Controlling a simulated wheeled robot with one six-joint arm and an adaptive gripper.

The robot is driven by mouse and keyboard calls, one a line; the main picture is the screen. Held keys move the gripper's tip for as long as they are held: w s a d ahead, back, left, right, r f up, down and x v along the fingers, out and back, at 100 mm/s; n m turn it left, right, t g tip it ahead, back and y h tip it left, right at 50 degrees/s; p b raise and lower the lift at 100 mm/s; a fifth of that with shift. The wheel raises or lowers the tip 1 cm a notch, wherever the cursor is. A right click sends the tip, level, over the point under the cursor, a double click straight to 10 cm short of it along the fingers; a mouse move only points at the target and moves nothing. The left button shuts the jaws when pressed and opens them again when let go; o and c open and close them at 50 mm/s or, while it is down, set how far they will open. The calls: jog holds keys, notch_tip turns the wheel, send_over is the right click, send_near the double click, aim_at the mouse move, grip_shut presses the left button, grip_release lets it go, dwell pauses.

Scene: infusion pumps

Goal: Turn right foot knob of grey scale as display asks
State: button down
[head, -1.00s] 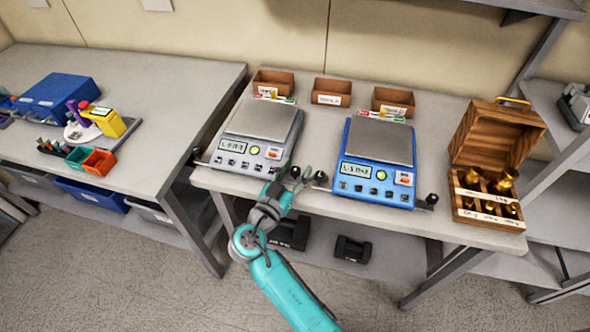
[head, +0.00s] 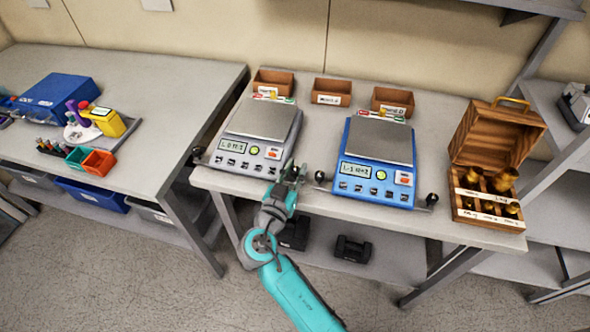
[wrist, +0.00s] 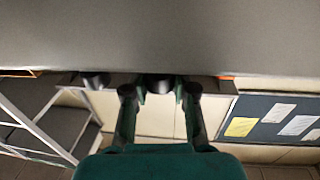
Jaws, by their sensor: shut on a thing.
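The grey scale (head: 263,119) stands on the bench, left of the blue scale, with a pale weighing plate and a lit display (head: 233,145). The display text is too small to read surely. My gripper (head: 291,172) is at the scale's front right corner, where its right foot knob is; the gripper hides the knob in the head view. In the wrist view a dark round knob (wrist: 159,84) sits between the two fingertips of my gripper (wrist: 159,92), and the gripper is shut on it. The grey scale's left foot knob (head: 198,151) is black and in plain view.
The blue scale (head: 378,160) is close to the right of my gripper, with its own black left knob (head: 320,176) nearby. Small brown boxes (head: 332,91) stand behind. An open wooden weight case (head: 490,165) is at the right. The floor in front is clear.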

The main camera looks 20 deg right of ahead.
jog(key=n+t+y, duration=0.2)
jog(key=y, duration=0.1)
jog(key=shift+s+d+n, duration=0.1)
jog(key=shift+n, duration=0.2)
jog(key=shift+n+t+y, duration=1.1)
jog(key=shift+n+y, duration=0.4)
jog(key=shift+y, duration=0.8)
jog(key=shift+n+t+y, duration=0.3)
jog(key=shift+n+y, duration=0.8)
jog(key=shift+y, duration=0.6)
jog(key=c, duration=0.9)
grip_release()
jog(key=shift+a+m+h, duration=0.2)
jog(key=shift+m+h, duration=1)
jog(key=shift+h, duration=0.7)
